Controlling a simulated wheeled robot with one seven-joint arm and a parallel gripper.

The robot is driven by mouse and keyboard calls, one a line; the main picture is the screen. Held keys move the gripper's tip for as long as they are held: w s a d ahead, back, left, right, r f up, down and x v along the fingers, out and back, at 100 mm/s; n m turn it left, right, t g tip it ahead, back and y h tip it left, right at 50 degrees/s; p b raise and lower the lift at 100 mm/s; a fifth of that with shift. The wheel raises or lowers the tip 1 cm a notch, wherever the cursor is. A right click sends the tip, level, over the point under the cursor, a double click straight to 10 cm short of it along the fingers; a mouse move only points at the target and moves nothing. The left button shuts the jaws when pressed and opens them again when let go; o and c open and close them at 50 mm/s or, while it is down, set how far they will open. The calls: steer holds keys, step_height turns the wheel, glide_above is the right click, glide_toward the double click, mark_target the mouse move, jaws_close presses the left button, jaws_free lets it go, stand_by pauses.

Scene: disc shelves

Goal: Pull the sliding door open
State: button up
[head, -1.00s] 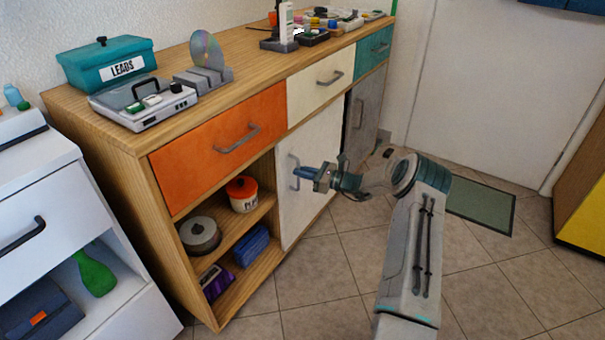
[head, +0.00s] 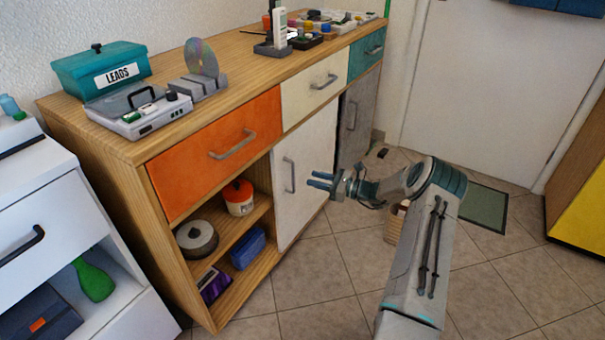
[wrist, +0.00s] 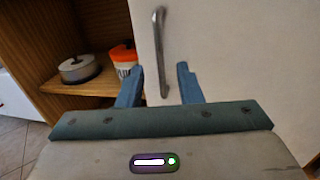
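The white sliding door (head: 308,160) covers the middle of the wooden cabinet, below the cream drawer. The compartment to its left stands uncovered. Its grey upright bar handle (head: 289,174) is near the door's left edge. In the wrist view the handle (wrist: 159,50) shows in line with the gap between the fingers. My gripper (head: 320,180) is open and empty. Its two blue fingers point at the door, to the right of the handle in the head view and apart from it. In the wrist view the fingers (wrist: 160,90) are spread.
A grey door (head: 357,115) is farther right. The tiled floor (head: 310,290) before the cabinet is mostly clear.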

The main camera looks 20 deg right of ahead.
steer(key=p+v, duration=0.1)
steer(key=v, duration=0.5)
steer(key=shift+s+d, duration=0.25)
